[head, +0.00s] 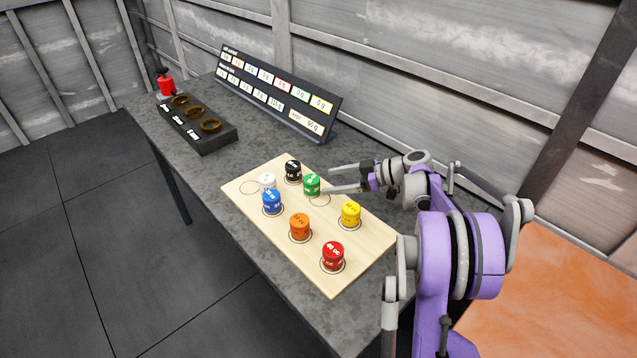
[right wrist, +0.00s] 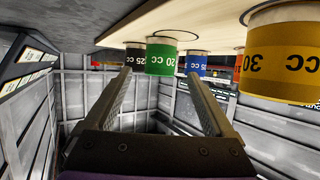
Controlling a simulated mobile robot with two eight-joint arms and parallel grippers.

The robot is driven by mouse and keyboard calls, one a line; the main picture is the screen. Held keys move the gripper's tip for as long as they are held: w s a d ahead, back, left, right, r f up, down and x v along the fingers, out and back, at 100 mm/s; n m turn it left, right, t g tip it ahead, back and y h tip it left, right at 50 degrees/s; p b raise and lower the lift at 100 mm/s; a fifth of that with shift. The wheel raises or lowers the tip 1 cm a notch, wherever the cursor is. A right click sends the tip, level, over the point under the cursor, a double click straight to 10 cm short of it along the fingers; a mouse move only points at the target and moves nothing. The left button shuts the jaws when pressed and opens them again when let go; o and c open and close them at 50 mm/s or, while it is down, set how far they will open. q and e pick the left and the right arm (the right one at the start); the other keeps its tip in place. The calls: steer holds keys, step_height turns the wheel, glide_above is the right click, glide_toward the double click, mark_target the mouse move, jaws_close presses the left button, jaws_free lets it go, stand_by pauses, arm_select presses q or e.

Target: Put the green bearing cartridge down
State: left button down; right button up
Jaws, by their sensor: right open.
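The green bearing cartridge (head: 312,185) stands upright on the pale wooden board (head: 270,238), beside the black cartridge (head: 293,170). A drawn circle (head: 320,201) shows at its front right, and the cartridge looks off-centre from it. My right gripper (head: 328,180) is open, its fingers spread just to the right of the green cartridge. In the right wrist view, which shows the scene upside down, the green cartridge (right wrist: 161,56) appears beyond and between the two fingertips (right wrist: 159,76), with no finger visibly closed on it. My left gripper is not in view.
An empty circle (head: 250,187) is at the board's left. A dark ring holder (head: 211,138) and a sloped display panel (head: 272,92) stand farther back.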

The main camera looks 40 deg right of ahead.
steer(key=v, duration=0.5)
steer(key=shift+s, duration=0.1)
stand_by(0.5)
